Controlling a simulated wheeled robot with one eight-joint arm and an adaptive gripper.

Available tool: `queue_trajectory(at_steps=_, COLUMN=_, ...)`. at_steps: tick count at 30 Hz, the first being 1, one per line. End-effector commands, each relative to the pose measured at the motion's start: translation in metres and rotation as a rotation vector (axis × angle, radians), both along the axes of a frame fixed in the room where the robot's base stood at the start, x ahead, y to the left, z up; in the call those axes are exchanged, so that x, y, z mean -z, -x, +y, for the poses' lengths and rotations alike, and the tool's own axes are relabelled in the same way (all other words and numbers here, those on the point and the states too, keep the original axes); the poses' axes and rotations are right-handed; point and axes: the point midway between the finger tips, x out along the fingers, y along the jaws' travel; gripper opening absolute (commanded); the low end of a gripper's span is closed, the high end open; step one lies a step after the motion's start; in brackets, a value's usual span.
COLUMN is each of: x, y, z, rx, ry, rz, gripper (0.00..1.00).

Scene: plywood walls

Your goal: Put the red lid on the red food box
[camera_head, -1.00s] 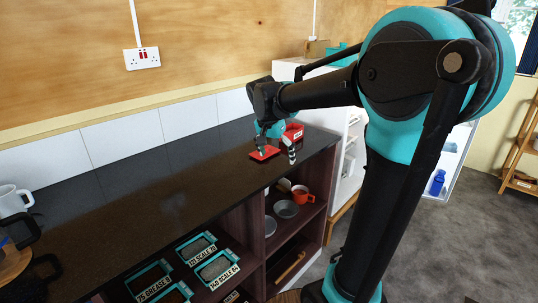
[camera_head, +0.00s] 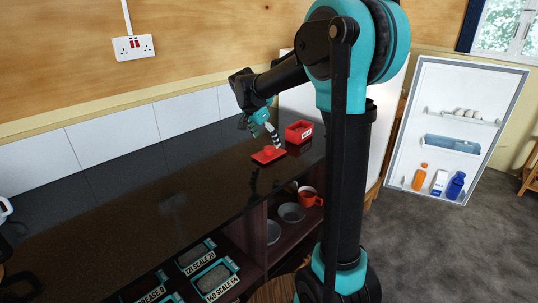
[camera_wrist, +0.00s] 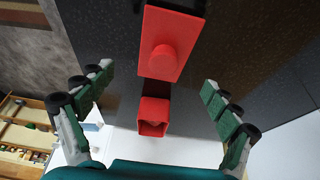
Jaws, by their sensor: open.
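The red lid (camera_head: 268,155) lies flat on the dark worktop, with a round red knob on top. It also shows in the wrist view (camera_wrist: 152,68), between and beyond my fingertips. My gripper (camera_head: 262,127) is open and empty above the worktop close to the lid. In the wrist view its spread fingers (camera_wrist: 158,88) frame lid and box.
The dark worktop (camera_head: 150,190) is clear to the left of the lid. Shelves below hold a red mug (camera_head: 308,197), grey bowls (camera_head: 291,212) and labelled trays (camera_head: 215,278). An open white fridge door (camera_head: 450,125) with bottles stands at right.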

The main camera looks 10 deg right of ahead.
Motion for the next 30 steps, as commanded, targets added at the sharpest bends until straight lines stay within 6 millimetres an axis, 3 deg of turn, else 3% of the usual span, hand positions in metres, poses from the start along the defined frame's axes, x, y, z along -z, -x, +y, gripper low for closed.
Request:
queue_trajectory(at_steps=7, x=0.016, y=-0.005, z=-0.004, rx=0.0, ry=0.0, rz=0.0, gripper=0.9)
queue_trajectory(at_steps=16, x=0.052, y=-0.016, z=-0.013, rx=0.0, ry=0.001, rz=0.001, gripper=0.9)
queue_trajectory(at_steps=25, x=0.056, y=-0.017, z=-0.014, rx=-0.001, ry=0.0, rz=0.0, gripper=0.9)
queue_trajectory(at_steps=30, x=0.056, y=-0.017, z=-0.014, rx=-0.001, ry=0.0, rz=0.0, gripper=0.69)
